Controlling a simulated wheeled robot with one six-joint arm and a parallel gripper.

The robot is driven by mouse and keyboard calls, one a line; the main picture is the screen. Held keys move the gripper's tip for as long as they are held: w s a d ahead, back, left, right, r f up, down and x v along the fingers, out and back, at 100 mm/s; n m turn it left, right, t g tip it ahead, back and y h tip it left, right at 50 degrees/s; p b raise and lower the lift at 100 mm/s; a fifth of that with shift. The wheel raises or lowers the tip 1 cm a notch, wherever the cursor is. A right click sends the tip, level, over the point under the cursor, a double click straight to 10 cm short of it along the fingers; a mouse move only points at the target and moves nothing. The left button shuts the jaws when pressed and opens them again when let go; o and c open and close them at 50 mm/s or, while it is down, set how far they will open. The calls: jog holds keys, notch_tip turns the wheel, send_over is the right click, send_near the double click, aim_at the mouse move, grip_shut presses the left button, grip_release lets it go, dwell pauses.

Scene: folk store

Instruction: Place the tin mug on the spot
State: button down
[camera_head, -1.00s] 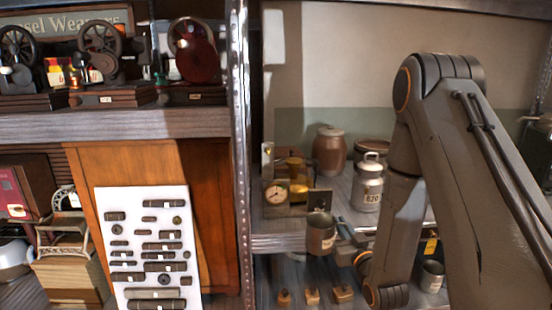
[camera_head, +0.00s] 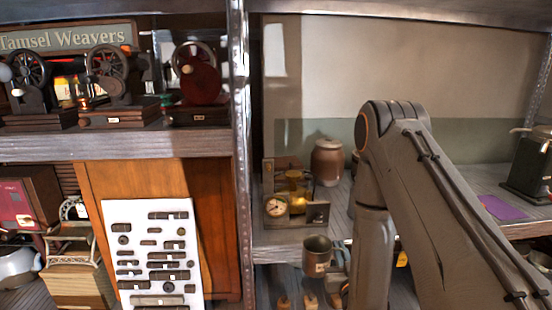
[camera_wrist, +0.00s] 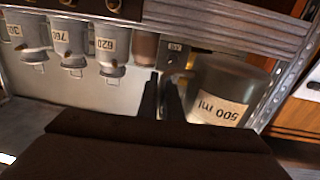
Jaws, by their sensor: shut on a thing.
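The tin mug (camera_head: 317,256) is a dull grey metal cup, held upright in front of the right-hand shelf's front edge in the head view. In the wrist view the mug (camera_wrist: 232,88) shows large at the right, with a "500 ml" label upside down. My gripper (camera_wrist: 161,98) has its dark fingers close together at the mug's side, shut on it; the handle is not clearly seen. In the head view my arm hides most of the gripper. A flat purple patch (camera_head: 503,207), likely the spot, lies on the right-hand shelf, well to the right of the mug.
A dark machine (camera_head: 530,165) stands beside the purple patch. A brass scale (camera_head: 297,187), a clock (camera_head: 275,207) and a brown jar (camera_head: 327,162) stand on the shelf's left part. Labelled cans (camera_wrist: 110,45) show in the wrist view. A metal post (camera_head: 241,150) rises left of the mug.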

jog(key=s+f, duration=0.4)
jog(key=f, duration=0.2)
dwell(0.3)
